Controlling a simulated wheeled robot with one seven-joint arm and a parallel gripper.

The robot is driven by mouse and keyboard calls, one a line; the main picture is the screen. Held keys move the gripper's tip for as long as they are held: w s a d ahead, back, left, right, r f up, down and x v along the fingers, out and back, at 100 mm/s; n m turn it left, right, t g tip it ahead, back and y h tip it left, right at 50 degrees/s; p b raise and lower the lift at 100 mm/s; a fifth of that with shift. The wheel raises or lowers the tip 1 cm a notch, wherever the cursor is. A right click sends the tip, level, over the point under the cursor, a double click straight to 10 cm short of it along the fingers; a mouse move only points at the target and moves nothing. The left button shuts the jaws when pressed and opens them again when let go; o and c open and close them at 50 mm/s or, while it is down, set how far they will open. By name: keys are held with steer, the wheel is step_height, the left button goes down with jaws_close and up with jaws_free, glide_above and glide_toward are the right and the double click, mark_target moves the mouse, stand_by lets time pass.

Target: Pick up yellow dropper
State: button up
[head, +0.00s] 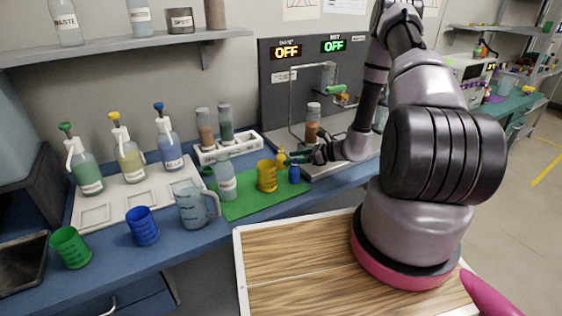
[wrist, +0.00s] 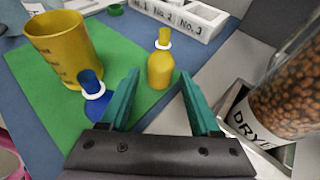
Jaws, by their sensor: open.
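The yellow dropper (wrist: 160,68) is a small yellow bottle with a white collar and a narrow top. It stands on the green mat (wrist: 128,84) in the wrist view. It also shows in the head view (head: 281,158), close to my gripper (head: 299,156). My gripper, with teal fingers, is open and empty in the wrist view (wrist: 158,88). The dropper appears just beyond the fingertips, between their lines. A blue dropper (wrist: 92,92) stands outside the left finger.
A yellow beaker (wrist: 60,48) stands left of the droppers. A jar of brown particles (wrist: 290,88) stands close on the right in the wrist view. A numbered white rack (wrist: 188,22) is behind. A clear bottle (head: 224,182) and a jug (head: 192,208) stand left.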

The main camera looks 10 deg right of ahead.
mark_target(281, 159)
steer(key=shift+x, duration=2.75)
jaws_close()
steer(key=shift+r, duration=0.2)
steer(key=shift+r, duration=4.7)
steer(key=shift+r, duration=0.15)
